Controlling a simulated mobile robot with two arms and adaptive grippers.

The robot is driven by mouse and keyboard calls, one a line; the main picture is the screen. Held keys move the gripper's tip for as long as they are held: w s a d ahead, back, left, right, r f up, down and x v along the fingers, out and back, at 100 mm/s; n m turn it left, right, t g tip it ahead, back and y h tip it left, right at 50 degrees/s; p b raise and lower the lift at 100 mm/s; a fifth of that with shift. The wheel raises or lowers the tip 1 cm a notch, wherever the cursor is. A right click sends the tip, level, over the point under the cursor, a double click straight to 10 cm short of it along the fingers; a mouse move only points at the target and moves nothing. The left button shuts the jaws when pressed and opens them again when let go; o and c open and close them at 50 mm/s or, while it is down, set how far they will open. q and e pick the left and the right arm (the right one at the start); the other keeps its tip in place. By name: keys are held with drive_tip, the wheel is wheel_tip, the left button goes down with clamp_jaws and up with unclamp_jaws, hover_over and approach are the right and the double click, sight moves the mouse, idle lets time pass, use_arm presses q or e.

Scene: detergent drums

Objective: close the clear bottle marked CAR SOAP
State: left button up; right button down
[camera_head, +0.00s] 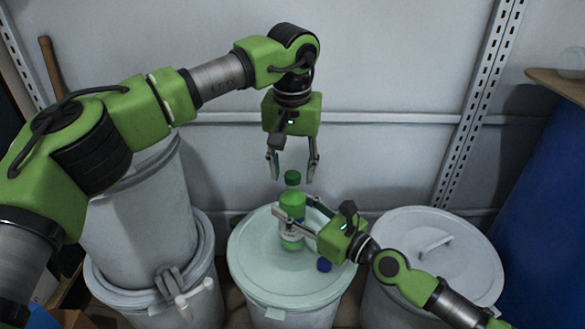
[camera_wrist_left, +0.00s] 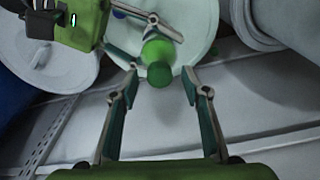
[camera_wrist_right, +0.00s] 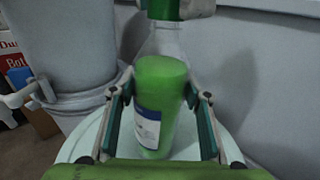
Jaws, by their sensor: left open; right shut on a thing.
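The clear bottle (camera_head: 292,201) with green liquid stands upright on the pale lid of the middle drum. It also shows in the right wrist view (camera_wrist_right: 160,75), with a white and blue label whose text I cannot read. A green cap (camera_head: 292,177) is at the bottle's top and also shows in the left wrist view (camera_wrist_left: 160,74); I cannot tell how tight it sits. My right gripper (camera_head: 297,211) is shut on the bottle's body from the right. My left gripper (camera_head: 293,174) is open, pointing down, with its fingertips on either side of the cap, apart from it.
The middle drum's lid (camera_head: 255,262) carries a small dark blue object (camera_head: 324,265) near its right edge. A lidded drum (camera_head: 455,240) stands to the right, stacked drums (camera_head: 145,215) to the left. A wall with metal uprights is behind; a blue drum (camera_head: 550,200) is far right.

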use_arm(q)
drive_tip(key=shift+r, duration=0.1)
wheel_tip(320, 180, up, 12)
drive_tip(key=s, duration=0.1)
drive_tip(key=shift+s, duration=0.2)
use_arm(e)
drive_tip(key=c, duration=1.1)
unclamp_jaws()
drive_tip(key=shift+o, duration=0.2)
drive_tip(key=v, duration=1.2)
